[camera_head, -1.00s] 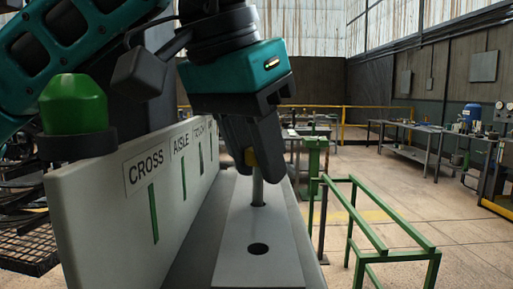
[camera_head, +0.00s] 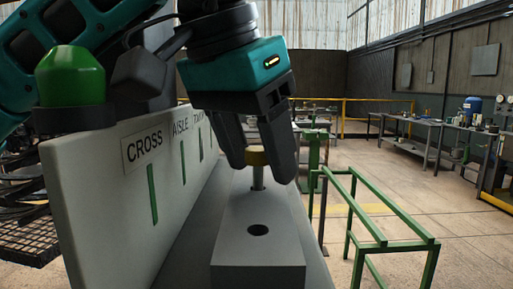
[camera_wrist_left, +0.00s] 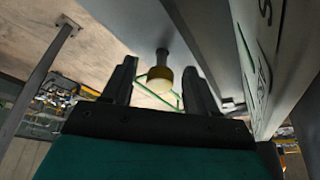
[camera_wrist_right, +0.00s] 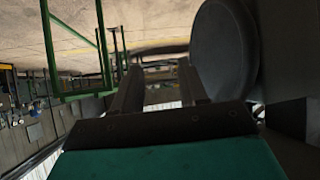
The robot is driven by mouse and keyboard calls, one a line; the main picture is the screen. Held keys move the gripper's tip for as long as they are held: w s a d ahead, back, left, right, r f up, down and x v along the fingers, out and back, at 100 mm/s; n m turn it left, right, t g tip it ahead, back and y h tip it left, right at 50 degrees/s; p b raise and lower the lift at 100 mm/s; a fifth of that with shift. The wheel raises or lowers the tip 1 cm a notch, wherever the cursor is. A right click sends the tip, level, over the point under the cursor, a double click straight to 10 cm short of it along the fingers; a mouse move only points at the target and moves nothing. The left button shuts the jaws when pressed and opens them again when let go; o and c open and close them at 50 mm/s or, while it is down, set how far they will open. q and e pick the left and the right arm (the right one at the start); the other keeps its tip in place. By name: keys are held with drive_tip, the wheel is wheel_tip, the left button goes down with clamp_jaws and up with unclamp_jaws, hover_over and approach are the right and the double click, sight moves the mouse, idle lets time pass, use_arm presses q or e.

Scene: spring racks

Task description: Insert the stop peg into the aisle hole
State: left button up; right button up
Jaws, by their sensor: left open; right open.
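The stop peg (camera_head: 257,157) has a yellow-brass head and a grey shaft. It stands upright in the second hole of the grey block (camera_head: 230,245), about level with the AISLE label (camera_head: 181,131). The nearer hole (camera_head: 258,230), by the CROSS label (camera_head: 144,147), is empty. My left gripper (camera_head: 261,168) is open, with one finger on each side of the peg head. In the left wrist view the peg (camera_wrist_left: 159,80) shows between the spread fingers, apart from both. How deep the shaft sits is hard to tell. My right gripper (camera_wrist_right: 160,78) is open and empty, seen only in its wrist view.
A grey label board (camera_head: 105,200) stands along the left of the block. A green rail frame (camera_head: 385,215) stands to the right on the floor. Workbenches (camera_head: 410,145) line the far right wall.

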use_arm(q)
drive_tip(key=p+v, duration=0.2)
drive_tip(key=v, duration=1.1)
drive_tip(key=shift+w+d, duration=0.1)
